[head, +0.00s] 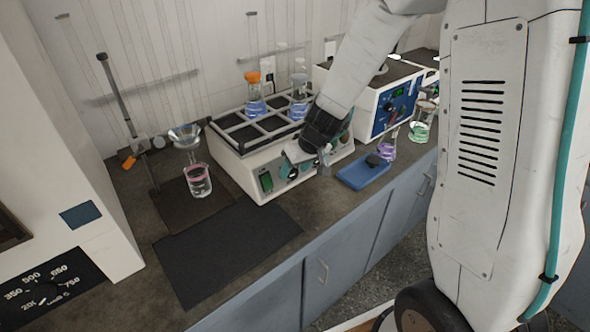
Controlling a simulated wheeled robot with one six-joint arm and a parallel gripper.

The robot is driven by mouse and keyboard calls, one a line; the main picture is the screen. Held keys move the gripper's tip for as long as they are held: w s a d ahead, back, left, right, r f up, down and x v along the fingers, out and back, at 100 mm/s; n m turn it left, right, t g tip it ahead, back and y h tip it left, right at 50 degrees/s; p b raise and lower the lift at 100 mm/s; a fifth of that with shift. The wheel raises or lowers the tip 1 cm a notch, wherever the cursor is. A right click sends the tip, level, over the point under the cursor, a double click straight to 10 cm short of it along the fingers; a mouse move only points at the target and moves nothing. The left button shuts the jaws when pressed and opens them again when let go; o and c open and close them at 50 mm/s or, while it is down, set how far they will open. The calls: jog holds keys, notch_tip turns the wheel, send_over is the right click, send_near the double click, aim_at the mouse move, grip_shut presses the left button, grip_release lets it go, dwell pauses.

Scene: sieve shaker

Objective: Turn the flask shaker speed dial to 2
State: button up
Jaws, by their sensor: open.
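The flask shaker (228,170) is a white box on the bench with a black rack (227,125) on top that holds flasks. Its front panel shows a small green display (266,182) at the left and dark dial knobs (292,172) to the right of it. My gripper (311,160) is open in front of the panel, close to the knobs, and hides part of the panel. I cannot tell whether it touches a knob. The dial's numbers and pointer are too small to read.
A blue tray (360,175) with a dark object lies right of the shaker, near a purple flask (387,146) and a green flask (420,126). A blue-fronted device (360,107) stands behind them. A pink flask (198,182) stands left. The dark mat (225,250) is clear.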

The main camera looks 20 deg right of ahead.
jog(key=shift+w+a+f, duration=0.1)
jog(key=shift+w+f, duration=0.05)
jog(key=shift+f, duration=0.35)
jog(key=shift+c, duration=0.3)
jog(key=c, duration=0.9)
